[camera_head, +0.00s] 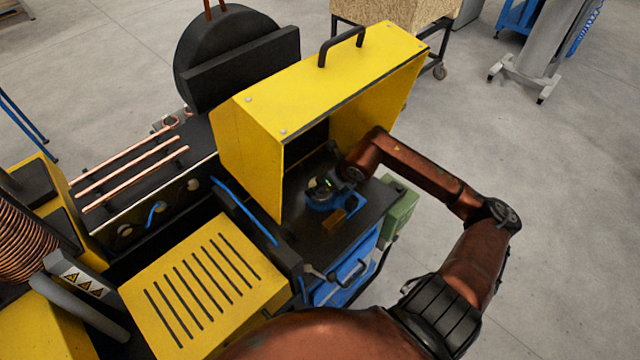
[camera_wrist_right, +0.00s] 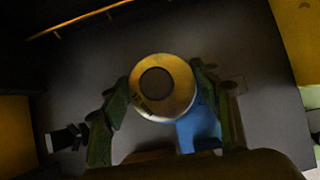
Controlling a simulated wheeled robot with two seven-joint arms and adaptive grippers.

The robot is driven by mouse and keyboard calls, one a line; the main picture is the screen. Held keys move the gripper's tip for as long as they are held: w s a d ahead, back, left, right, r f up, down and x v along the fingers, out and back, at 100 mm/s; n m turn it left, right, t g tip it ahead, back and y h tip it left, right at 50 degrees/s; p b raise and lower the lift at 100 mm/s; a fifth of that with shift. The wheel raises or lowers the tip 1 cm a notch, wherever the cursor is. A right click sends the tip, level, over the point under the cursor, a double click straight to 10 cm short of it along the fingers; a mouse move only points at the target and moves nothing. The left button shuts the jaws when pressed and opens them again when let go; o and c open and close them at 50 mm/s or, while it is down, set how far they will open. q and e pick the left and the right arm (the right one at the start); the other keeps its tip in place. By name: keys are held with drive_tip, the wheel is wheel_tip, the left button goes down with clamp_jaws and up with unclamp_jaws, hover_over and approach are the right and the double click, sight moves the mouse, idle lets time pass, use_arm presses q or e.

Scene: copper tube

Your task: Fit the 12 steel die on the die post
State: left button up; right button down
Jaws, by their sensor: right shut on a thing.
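The steel die is a round, pale gold-lit ring with a dark centre, and it shows in the right wrist view (camera_wrist_right: 183,82). My right gripper (camera_wrist_right: 163,88) is shut on it, with a green finger at each side. In the head view the right gripper (camera_head: 325,186) is low over the dark bench top inside the yellow hood, and the die is too small there to make out clearly. A blue part (camera_head: 347,204) lies below and beside the gripper. I cannot make out the die post; the die and gripper may hide it. My left gripper is not in view.
The yellow hood (camera_head: 265,135) with a black handle stands over the bench top (camera_head: 375,205). A small brass-coloured block (camera_head: 334,219) lies in front of the blue part. Copper tubes (camera_head: 130,170) lie on the left. A green box (camera_head: 400,205) is at the right edge.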

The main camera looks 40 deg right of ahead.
drive_tip(key=shift+f+b, duration=0.65)
drive_tip(key=shift+f, duration=0.15)
drive_tip(key=c, duration=0.7)
unclamp_jaws()
drive_tip(key=shift+f, duration=0.1)
drive_tip(key=shift+o, duration=0.2)
drive_tip(key=shift+s+f, duration=0.1)
drive_tip(key=shift+f, duration=0.05)
drive_tip(key=v, duration=1.2)
drive_tip(key=shift+r, duration=0.25)
drive_tip(key=shift+w+a, duration=0.15)
drive_tip(key=shift+w, duration=0.05)
